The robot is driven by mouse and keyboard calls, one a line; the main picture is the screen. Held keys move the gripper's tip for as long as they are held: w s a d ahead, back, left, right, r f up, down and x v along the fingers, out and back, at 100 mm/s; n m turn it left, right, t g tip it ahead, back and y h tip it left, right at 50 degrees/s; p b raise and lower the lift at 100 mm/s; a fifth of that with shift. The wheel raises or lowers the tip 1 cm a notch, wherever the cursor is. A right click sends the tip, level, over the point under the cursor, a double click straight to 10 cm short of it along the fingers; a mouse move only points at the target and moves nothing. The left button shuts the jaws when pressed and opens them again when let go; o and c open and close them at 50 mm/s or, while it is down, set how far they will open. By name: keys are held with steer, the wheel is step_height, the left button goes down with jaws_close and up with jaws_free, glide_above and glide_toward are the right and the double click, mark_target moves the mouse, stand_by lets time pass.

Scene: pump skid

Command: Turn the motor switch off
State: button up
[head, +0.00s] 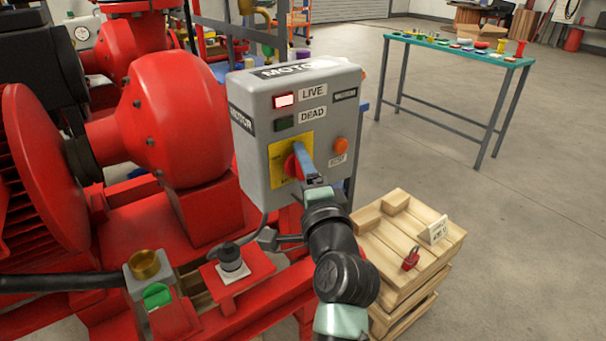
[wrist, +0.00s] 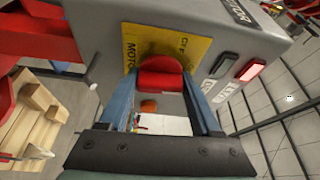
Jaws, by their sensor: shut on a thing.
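The grey motor switch box (head: 255,165) stands on the red skid. Its red lamp (head: 284,100) beside the LIVE label is lit; the green lamp (head: 284,123) beside DEAD looks dark. A red rotary switch handle (head: 292,166) sits on a yellow plate (head: 277,158) on the front face. My gripper (head: 302,160) is at the handle, with blue fingers hiding part of it. In the wrist view the red handle (wrist: 162,82) lies between the two fingers, and my gripper (wrist: 163,100) is shut on it.
A wooden crate (head: 400,250) with a red padlock (head: 410,259) and a tag (head: 434,232) stands at the lower right. An orange button (head: 340,146) is on the box right of the handle. Red pump housings (head: 170,120) fill the left. Open floor lies toward the green-topped table (head: 455,47).

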steer(key=n+b, duration=0.2)
steer(key=b, duration=0.2)
steer(key=f+n+t+y+b, duration=0.1)
steer(key=n+b, duration=0.1)
steer(key=b, duration=0.1)
steer(key=shift+b, duration=0.4)
steer(key=n+y+b, duration=0.1)
steer(key=n+b, duration=0.2)
steer(key=b, duration=0.2)
steer(key=n+t+y+b, duration=0.1)
steer(key=n+b, duration=0.3)
steer(key=b, duration=0.2)
steer(key=shift+y, duration=0.3)
steer(key=n+y+b, duration=0.2)
steer(key=n+b, duration=0.3)
steer(key=b, duration=0.1)
steer(key=shift+b, duration=0.35)
steer(key=n+y+b, duration=0.1)
steer(key=n+b, duration=0.1)
steer(key=n+g+y+b, duration=0.1)
steer(key=n+y+b, duration=0.1)
steer(key=n, duration=0.1)
steer(key=shift+r+g, duration=0.3)
steer(key=shift+r, duration=0.1)
steer(key=shift+n, duration=0.5)
steer(key=o, duration=1.4)
steer(key=shift+r, duration=0.1)
steer(key=shift+s, duration=0.1)
steer(key=p+v, duration=0.3)
steer(key=v, duration=1)
